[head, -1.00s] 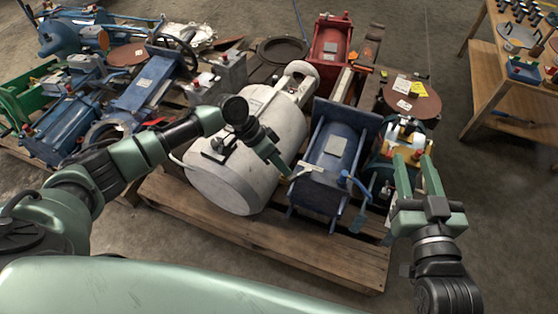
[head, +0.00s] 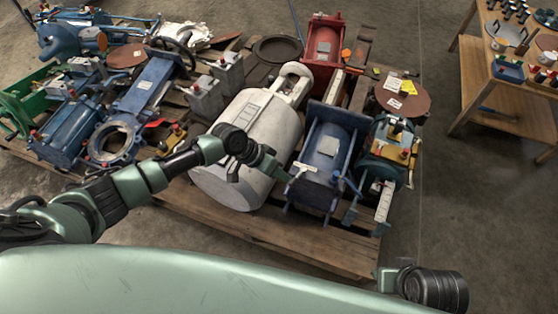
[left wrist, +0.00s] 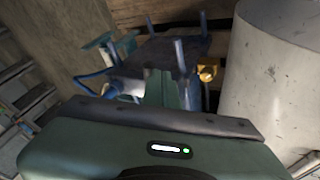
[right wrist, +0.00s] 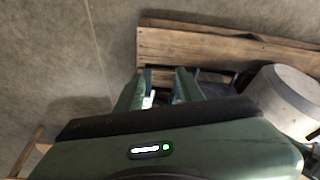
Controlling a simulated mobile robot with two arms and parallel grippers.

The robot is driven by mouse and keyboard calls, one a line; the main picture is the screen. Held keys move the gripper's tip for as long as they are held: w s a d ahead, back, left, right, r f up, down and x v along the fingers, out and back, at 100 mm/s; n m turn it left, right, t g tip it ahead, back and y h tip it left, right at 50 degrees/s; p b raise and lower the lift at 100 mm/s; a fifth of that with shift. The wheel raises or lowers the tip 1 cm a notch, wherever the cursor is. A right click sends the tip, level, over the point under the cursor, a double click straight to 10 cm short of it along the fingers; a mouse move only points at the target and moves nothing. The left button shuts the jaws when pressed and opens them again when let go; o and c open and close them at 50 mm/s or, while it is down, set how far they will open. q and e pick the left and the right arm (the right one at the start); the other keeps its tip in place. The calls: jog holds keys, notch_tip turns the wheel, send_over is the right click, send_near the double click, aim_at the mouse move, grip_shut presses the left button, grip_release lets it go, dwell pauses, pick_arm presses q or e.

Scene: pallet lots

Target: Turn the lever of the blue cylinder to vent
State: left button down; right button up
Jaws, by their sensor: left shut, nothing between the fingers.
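The blue cylinder (head: 326,146) lies in a blue frame on the pallet, right of the big white tank. A pale T-shaped piece (head: 303,168) sits at its near left end, and a blue lever-like part (head: 347,181) at its near right; I cannot tell which is the vent lever, and no marking is legible. My left gripper (head: 282,173) is shut and empty, with its tips close to the pale piece; contact is unclear. In the left wrist view the fingers (left wrist: 166,90) point at the cylinder's end, beside a brass-yellow fitting (left wrist: 207,72). My right gripper (right wrist: 158,88) is open and empty.
A green-and-yellow device (head: 393,145) is right of the cylinder, and a red unit (head: 324,45) behind. The wooden pallet (head: 270,235) has bare boards in front. A wooden bench (head: 480,75) stands at the right.

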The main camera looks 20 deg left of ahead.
pick_arm(q)
jog(key=s+d+n+p, duration=0.1)
jog(key=p, duration=0.2)
jog(key=shift+r+t, duration=0.1)
jog(key=shift+t, duration=0.2)
jog(key=shift+d+p, duration=0.2)
jog(key=shift+p, duration=0.1)
pick_arm(e)
notch_tip(320, 180, down, 15)
jog(key=s+g, duration=0.1)
jog(key=shift+s, duration=0.2)
jog(key=shift+r, duration=0.1)
